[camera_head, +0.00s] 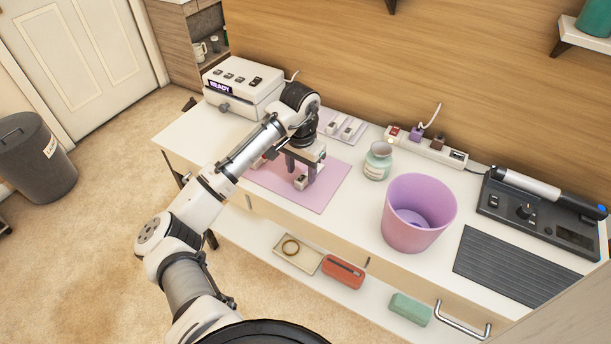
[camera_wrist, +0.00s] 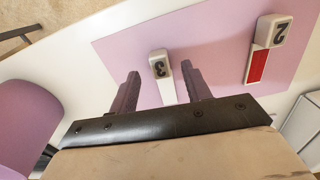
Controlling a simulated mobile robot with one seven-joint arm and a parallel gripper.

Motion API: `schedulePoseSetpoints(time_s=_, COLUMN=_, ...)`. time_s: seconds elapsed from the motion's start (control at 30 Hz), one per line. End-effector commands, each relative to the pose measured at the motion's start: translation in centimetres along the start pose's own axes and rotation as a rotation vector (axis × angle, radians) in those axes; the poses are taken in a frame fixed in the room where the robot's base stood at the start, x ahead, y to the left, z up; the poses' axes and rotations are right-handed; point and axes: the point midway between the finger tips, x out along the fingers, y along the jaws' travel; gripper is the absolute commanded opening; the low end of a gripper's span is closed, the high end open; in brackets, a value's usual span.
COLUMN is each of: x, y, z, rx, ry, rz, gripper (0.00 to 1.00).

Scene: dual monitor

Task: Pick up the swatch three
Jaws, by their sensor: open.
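Swatch three (camera_wrist: 160,64) is a small white block marked 3 with a pale strip (camera_wrist: 167,92) running from it. It lies on the pink mat (camera_wrist: 125,50). My gripper (camera_wrist: 159,73) is open, with its two dark fingers on either side of the swatch in the wrist view. Nothing shows as held. I cannot tell whether the fingers are down at the mat or still above it. In the head view my gripper (camera_head: 301,168) is over the mat's front right part, with the white block (camera_head: 301,182) by its fingers. Part of the strip is hidden by the gripper.
Swatch two (camera_wrist: 273,30), with a red strip, lies to the right in the wrist view. A purple bin (camera_head: 418,215) and a pale green jar (camera_head: 378,162) stand right of the mat. A white READY machine (camera_head: 240,88) stands at the back left.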

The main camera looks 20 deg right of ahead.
Motion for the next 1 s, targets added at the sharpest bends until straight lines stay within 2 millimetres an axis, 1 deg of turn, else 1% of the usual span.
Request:
schedulePoseSetpoints(time_s=0.1, x=1.4, y=0.0, z=0.0, rx=-0.001, ry=-0.002, rz=0.0, gripper=0.48)
schedulePoseSetpoints(time_s=0.2, x=2.2, y=0.0, z=0.0, rx=0.0, ry=0.0, rz=-0.001, gripper=0.48)
schedulePoseSetpoints(time_s=0.43, x=2.3, y=0.0, z=0.0, rx=0.0, ry=0.001, rz=-0.001, gripper=0.48)
schedulePoseSetpoints(time_s=0.8, x=2.3, y=0.0, z=0.0, rx=0.0, ry=0.001, rz=0.0, gripper=0.01)
schedulePoseSetpoints(time_s=1.0, x=2.2, y=0.0, z=0.0, rx=0.0, ry=0.001, rz=-0.001, gripper=0.0)
